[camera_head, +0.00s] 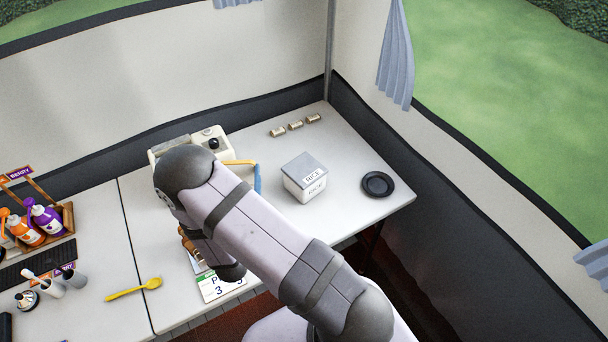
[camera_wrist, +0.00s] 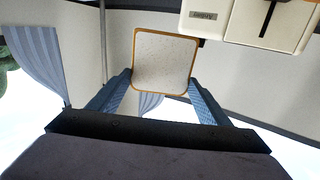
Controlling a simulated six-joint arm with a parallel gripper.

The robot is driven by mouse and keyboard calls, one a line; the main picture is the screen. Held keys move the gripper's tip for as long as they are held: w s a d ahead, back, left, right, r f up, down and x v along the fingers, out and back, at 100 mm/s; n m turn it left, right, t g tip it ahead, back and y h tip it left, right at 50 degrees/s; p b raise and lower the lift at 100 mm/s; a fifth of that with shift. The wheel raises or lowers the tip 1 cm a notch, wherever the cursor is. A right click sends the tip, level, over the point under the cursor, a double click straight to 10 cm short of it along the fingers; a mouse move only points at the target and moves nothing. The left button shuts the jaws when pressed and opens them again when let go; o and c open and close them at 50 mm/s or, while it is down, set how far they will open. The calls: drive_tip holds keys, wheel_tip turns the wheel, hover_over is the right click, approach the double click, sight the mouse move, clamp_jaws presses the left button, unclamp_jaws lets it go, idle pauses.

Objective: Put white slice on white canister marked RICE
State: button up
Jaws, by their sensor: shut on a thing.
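The white slice (camera_wrist: 165,60) is a pale square of bread with a brown crust in the wrist view. My gripper (camera_wrist: 162,86) is shut on its lower part, with one blue finger at each side. The white canister marked RICE (camera_head: 304,187) stands upright on the right part of the counter, with a flat grey lid (camera_head: 304,167) on top. The gripper is to the left of the canister and apart from it.
A cream appliance (camera_head: 207,139) stands behind my arm; a cream toaster-like body (camera_wrist: 255,22) shows in the wrist view.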

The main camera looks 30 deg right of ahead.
drive_tip(key=w+d+r+m+g+h+b, duration=0.1)
drive_tip(key=d+r+m+g+h+b, duration=0.15)
drive_tip(key=d, duration=0.85)
wheel_tip(320, 180, up, 3)
drive_tip(key=m+h+b, duration=0.1)
drive_tip(key=h+b, duration=0.1)
drive_tip(key=h, duration=0.1)
hover_over(302, 175)
drive_tip(key=shift+g, duration=0.45)
drive_tip(key=shift+s+f+p, duration=0.1)
drive_tip(key=shift+f+p, duration=0.8)
drive_tip(key=shift+f, duration=4.05)
drive_tip(key=shift+f, duration=0.15)
drive_tip(key=o, duration=0.8)
